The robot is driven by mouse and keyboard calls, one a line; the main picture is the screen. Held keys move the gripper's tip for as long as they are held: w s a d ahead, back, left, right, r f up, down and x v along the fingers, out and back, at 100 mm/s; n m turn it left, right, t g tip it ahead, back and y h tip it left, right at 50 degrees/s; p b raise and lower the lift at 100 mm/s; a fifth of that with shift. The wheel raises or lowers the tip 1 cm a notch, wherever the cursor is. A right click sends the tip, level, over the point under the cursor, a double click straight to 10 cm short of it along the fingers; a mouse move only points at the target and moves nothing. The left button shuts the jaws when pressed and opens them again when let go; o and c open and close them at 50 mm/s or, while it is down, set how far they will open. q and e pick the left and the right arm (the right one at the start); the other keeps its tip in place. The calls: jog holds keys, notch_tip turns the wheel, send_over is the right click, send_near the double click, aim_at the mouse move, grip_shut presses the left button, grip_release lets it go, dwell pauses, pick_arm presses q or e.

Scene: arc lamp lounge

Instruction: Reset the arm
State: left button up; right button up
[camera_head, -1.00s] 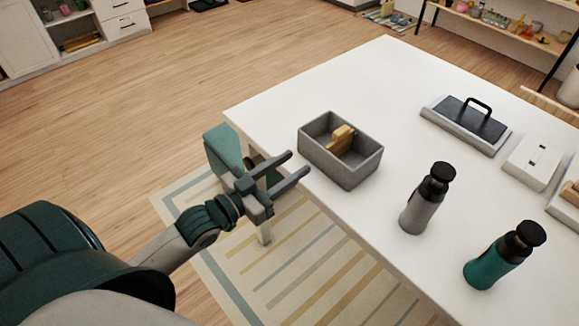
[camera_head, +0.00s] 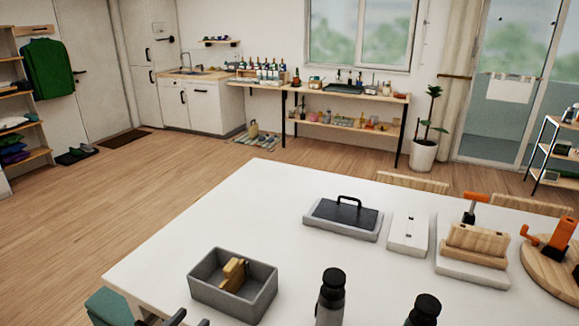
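Only the fingertips of my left gripper (camera_head: 188,320) show, at the bottom edge in the head view. The two tips are apart with nothing between them, just in front of the white table's near edge. A grey open box (camera_head: 205,287) with a wooden-coloured block (camera_head: 233,274) inside stands on the table, above and to the right of the tips. The rest of my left arm is out of view. My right gripper does not show.
The white table (camera_head: 190,225) holds two bottles, a grey one (camera_head: 330,300) and another (camera_head: 424,311) cut off below. Behind them are a black-handled tray (camera_head: 343,218), a white block (camera_head: 408,234) and wooden pieces (camera_head: 476,244). A teal stool (camera_head: 108,307) is at lower left. The floor (camera_head: 80,210) beyond is clear.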

pick_arm(q)
jog(key=s+d+f+n+g+y, duration=0.1)
jog(key=s+f+g+y, duration=0.15)
jog(key=s+f, duration=0.35)
jog(key=s+d+f+g+y, duration=0.1)
jog(key=s+f+g, duration=0.3)
jog(key=f, duration=0.5)
jog(key=s+f+g+y, duration=0.1)
jog(key=s+f+g, duration=0.2)
jog(key=s, duration=0.4)
jog(key=s+f+g+y, duration=0.1)
jog(key=s+f+g, duration=0.2)
jog(key=s, duration=0.4)
notch_tip(320, 180, down, 29)
jog(key=s+g, duration=0.1)
jog(key=g, duration=0.1)
jog(key=s+a+f, duration=0.2)
jog(key=s+f, duration=1.5)
jog(key=s, duration=0.1)
jog(key=shift+a+g, duration=0.35)
jog(key=shift+g, duration=0.1)
